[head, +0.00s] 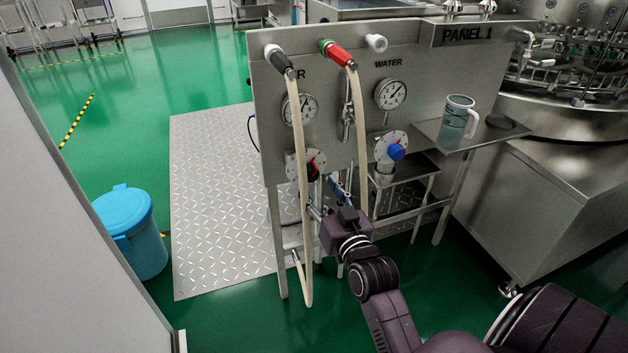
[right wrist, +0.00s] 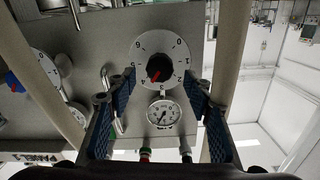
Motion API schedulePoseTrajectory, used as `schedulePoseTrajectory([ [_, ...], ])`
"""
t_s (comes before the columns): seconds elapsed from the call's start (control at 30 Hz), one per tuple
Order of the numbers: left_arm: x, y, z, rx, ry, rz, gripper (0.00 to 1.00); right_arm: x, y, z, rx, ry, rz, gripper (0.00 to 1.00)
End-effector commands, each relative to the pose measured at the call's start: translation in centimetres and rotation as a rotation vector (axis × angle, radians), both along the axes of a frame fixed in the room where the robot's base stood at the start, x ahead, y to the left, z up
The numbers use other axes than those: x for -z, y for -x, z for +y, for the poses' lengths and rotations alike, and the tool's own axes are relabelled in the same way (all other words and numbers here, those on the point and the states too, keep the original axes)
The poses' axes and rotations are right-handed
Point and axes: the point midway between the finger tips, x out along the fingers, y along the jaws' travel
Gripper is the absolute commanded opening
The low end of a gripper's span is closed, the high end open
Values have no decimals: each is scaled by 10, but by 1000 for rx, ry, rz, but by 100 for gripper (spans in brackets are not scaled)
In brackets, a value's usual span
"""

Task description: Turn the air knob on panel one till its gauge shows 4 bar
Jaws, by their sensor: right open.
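Panel one (head: 440,62) is a steel panel labelled PANEL 1. Its air gauge (head: 302,109) is at the left, with a needle too small to read surely; the gauge also shows in the right wrist view (right wrist: 163,114). The air knob (head: 313,171) is below it, black with a red pointer on a numbered white dial, partly hidden by a hose. In the right wrist view the air knob (right wrist: 158,68) lies ahead, between the spread fingers. My right gripper (right wrist: 163,82) is open and empty, apart from the knob as far as I can tell. My left gripper is not in view.
A cream hose (head: 299,190) with a black end and another (head: 361,140) with a red end hang in front of the panel, beside the air knob. The water gauge (head: 391,94) and blue water knob (head: 397,152) are to the right. A mug (head: 457,117) stands on a side shelf.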

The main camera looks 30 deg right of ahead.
Motion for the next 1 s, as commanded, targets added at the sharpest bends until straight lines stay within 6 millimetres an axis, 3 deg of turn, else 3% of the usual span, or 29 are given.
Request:
schedulePoseTrajectory([
  [0.3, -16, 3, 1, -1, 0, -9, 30, 0, -32, -8, 1, 3, 0, 47],
  [0.63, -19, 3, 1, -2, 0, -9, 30, 0, -35, -9, 1, 3, 2, 47],
  [1.0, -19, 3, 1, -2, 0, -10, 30, 0, -34, -9, 0, 3, 1, 6],
])
